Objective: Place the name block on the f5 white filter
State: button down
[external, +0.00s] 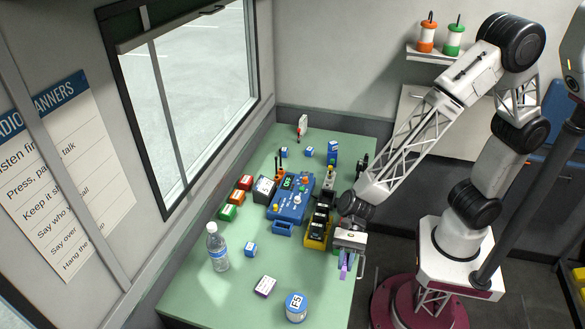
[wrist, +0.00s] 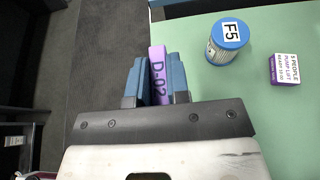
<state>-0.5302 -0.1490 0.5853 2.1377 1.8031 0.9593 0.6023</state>
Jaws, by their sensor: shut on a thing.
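The name block is a thin purple block marked D-02 (wrist: 158,75), and my gripper (wrist: 156,90) is shut on it. In the external view my gripper (external: 347,262) hangs past the table's right front edge with the purple block (external: 343,272) pointing down. The white filter marked F5 (external: 296,307) stands upright near the table's front edge, left of and nearer the camera than my gripper. In the wrist view the filter (wrist: 229,40) has a blue top with a white F5 label, and lies to the right of the held block, apart from it. Its top is bare.
A white and purple box (external: 265,286) lies left of the filter. A blue and white cube (external: 250,249) and a water bottle (external: 217,247) stand farther left. A yellow rack of dark items (external: 318,227) and a blue console (external: 290,200) stand behind. The table around the filter is clear.

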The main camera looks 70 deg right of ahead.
jog(key=w+a, duration=0.3)
jog(key=w, duration=0.1)
jog(key=w+a+f, duration=0.1)
jog(key=w+a, duration=0.2)
jog(key=a, duration=0.1)
jog(key=w+a, duration=0.3)
jog(key=w, duration=0.1)
jog(key=shift+w+a+f, duration=0.25)
jog(key=shift+w+a, duration=0.1)
jog(key=shift+f, duration=1.75)
jog(key=shift+f, duration=0.1)
jog(key=c, duration=1.1)
grip_release()
